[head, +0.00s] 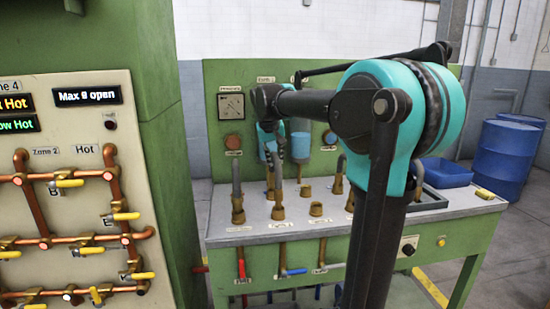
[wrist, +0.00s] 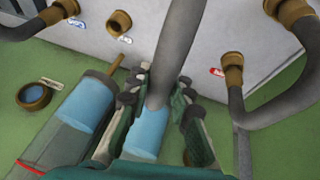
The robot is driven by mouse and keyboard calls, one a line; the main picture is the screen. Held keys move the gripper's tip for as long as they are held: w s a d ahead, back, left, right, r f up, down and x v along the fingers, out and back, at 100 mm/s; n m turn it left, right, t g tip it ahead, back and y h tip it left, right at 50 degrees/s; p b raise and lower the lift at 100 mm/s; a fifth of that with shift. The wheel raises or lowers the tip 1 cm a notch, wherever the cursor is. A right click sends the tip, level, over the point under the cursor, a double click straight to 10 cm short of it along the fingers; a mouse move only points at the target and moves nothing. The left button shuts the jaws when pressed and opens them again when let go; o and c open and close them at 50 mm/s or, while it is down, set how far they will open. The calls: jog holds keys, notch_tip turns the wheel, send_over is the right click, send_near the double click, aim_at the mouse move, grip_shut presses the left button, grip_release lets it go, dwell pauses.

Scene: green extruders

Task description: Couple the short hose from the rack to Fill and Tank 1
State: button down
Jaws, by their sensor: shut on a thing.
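My gripper (head: 278,150) is above the bench, in front of the green back panel. In the wrist view its dark fingers (wrist: 160,92) are closed around a grey hose (wrist: 172,45), which runs out of the top edge. In the head view this hose (head: 279,180) appears to hang down to a brass end (head: 278,212) near the bench top; I cannot tell whether it is seated. An open brass socket (wrist: 119,23) shows in the wrist view. The labels are too small to tell which ports are Fill and Tank 1. My arm hides part of the bench.
Another grey hose (head: 237,180) stands at the bench's left. A curved hose (wrist: 235,105) with brass ends is at right in the wrist view. A blue cylinder (wrist: 90,103) is left of my fingers. A blue bin (head: 445,172) and drums (head: 500,155) are at right.

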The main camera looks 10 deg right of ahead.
jog(key=shift+f, duration=0.9)
jog(key=c, duration=1.3)
grip_release()
